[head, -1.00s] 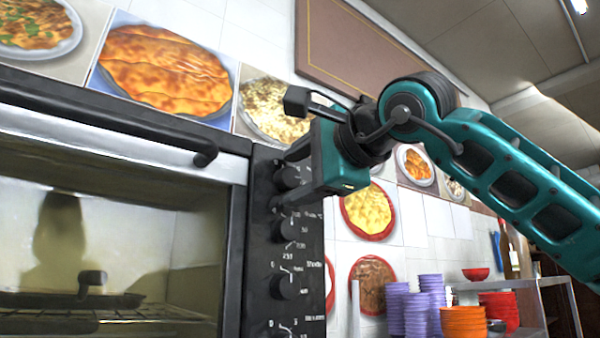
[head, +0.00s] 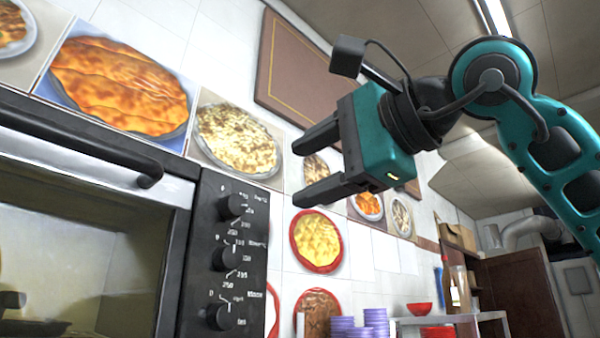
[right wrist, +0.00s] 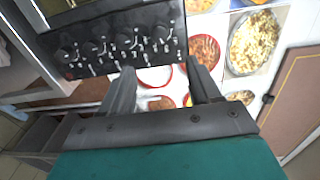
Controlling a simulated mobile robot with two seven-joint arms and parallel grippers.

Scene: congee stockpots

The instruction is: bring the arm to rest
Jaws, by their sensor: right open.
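My right gripper (head: 305,170) is raised in the head view, its two dark fingers apart and pointing left, with nothing between them. It is right of the oven's knob panel (head: 228,260) and in front of the tiled wall. In the right wrist view my right gripper (right wrist: 160,82) shows both fingers spread and empty, and the oven's knob panel (right wrist: 115,40) lies beyond them. My left gripper is not in view.
The black oven (head: 80,220) with its door handle (head: 80,140) fills the left side. Food pictures such as the yellow dish (head: 317,240) hang on the wall. Purple bowls (head: 376,322) and a shelf with a red bowl (head: 419,309) stand low at the right.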

